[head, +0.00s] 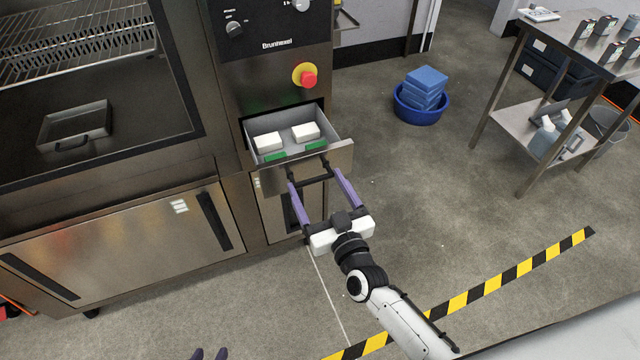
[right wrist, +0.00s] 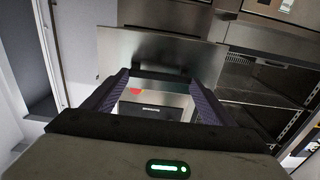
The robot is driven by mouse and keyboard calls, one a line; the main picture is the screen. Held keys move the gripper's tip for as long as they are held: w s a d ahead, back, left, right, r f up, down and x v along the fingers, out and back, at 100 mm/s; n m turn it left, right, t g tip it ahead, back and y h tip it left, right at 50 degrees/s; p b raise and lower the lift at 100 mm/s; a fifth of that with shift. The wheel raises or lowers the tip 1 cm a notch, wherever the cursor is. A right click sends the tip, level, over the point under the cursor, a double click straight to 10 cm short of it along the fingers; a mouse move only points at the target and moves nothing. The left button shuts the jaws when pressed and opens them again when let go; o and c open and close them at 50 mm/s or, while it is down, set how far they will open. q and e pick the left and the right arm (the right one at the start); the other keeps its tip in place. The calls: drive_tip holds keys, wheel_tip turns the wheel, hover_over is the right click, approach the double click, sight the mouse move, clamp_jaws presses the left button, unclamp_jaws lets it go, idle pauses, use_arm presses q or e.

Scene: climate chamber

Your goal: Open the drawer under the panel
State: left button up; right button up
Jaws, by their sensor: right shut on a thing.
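The drawer (head: 335,153) under the control panel (head: 262,60) is pulled out, its inside visible from above. Two white blocks (head: 305,132) and green pieces (head: 276,157) lie in it. My right gripper (head: 309,172) has its purple fingers at the two ends of the dark drawer handle (head: 316,180), shut on it. In the right wrist view, the handle (right wrist: 158,74) spans between the fingers in front of the metal drawer front (right wrist: 180,55).
A red emergency button (head: 308,78) sits on the panel above the drawer. A chamber with a wire rack (head: 70,40) is at left. A blue tub (head: 420,108) and a metal table (head: 575,40) stand at right. The floor beside the drawer is clear.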

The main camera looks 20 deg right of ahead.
drive_tip(key=o, duration=1.5)
drive_tip(key=shift+s, duration=0.1)
drive_tip(key=s+d, duration=0.1)
drive_tip(key=s, duration=0.9)
drive_tip(key=shift+d, duration=0.1)
drive_tip(key=s+d+f+g, duration=0.3)
drive_tip(key=s+f+g, duration=0.6)
drive_tip(key=s+f, duration=0.4)
drive_tip(key=s, duration=0.3)
drive_tip(key=shift+s+f+n, duration=0.15)
drive_tip(key=shift+s+n, duration=0.15)
